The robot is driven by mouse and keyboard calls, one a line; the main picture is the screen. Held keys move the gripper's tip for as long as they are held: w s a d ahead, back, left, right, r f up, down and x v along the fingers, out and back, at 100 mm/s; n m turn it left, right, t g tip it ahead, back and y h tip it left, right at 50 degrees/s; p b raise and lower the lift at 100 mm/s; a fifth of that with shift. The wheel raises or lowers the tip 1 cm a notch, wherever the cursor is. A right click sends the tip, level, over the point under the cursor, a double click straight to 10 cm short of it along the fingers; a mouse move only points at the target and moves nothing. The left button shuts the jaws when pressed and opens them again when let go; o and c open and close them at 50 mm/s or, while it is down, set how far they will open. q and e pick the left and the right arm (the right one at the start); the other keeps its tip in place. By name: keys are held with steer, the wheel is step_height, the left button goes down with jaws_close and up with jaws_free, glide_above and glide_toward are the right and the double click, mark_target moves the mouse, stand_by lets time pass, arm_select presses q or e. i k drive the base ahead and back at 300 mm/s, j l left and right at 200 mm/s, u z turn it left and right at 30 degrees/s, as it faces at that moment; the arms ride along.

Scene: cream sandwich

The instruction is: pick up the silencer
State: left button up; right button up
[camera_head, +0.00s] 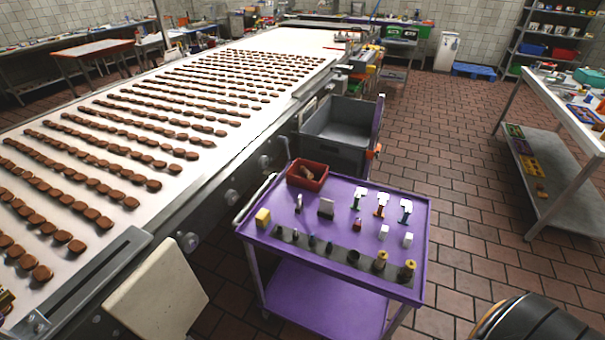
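A purple cart (420,215) stands in the middle, beside the conveyor. Small parts sit on its top. A dark strip (340,253) along its front edge carries several dark cylindrical pieces and two yellow-topped pieces at the right, one in from the end (380,260) and one at the end (407,270). I cannot tell which small part is the silencer. Neither of my grippers can be made out in the head view.
A red bin (307,175) with items stands at the cart's back left; a yellow block (262,217) sits at its left. The conveyor (190,180) with rows of brown biscuits fills the left. A grey crate (340,130) is behind the cart.

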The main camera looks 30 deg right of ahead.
mark_target(383, 256)
steer(key=z, duration=1.6)
